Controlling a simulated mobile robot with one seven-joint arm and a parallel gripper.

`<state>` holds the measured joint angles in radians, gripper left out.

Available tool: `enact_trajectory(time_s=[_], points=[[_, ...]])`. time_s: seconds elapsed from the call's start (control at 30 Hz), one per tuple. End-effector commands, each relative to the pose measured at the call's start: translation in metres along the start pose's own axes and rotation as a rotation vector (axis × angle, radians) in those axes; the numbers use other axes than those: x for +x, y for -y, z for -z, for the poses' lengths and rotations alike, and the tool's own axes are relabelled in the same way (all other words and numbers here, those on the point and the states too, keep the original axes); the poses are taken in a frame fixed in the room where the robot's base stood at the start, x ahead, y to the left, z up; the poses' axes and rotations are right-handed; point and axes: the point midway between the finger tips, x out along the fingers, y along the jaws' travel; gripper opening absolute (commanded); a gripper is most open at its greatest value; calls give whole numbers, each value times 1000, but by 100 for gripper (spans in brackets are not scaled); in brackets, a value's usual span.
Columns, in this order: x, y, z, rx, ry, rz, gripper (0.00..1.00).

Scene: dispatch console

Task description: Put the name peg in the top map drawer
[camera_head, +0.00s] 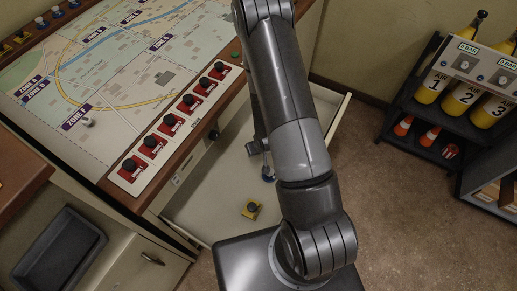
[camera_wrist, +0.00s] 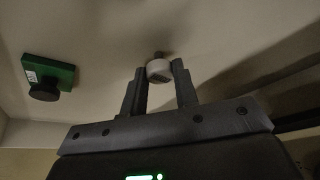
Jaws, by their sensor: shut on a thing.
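The top map drawer (camera_head: 205,205) stands pulled out below the map console, its pale inside facing up. My gripper (camera_head: 262,147) is inside the drawer's outline, partly behind my arm. In the wrist view my gripper (camera_wrist: 160,82) is shut on a small pale round-headed peg (camera_wrist: 158,70), which looks like the name peg.
A green block with a black knob (camera_wrist: 48,76) lies beside my gripper in the wrist view. The console edge carries several red blocks (camera_head: 170,125). A shelf with air cylinders (camera_head: 465,95) stands right.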

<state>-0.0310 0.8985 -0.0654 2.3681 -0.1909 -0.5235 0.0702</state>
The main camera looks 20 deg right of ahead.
Motion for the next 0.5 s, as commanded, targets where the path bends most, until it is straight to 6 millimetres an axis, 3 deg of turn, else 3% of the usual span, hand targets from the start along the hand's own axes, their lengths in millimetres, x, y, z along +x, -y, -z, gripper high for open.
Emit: enact_trajectory(time_s=[0.33,0.37,0.5], points=[[3,0,-1,0,0,0,6],[3,0,-1,0,0,0,29],[3,0,-1,0,0,0,40]])
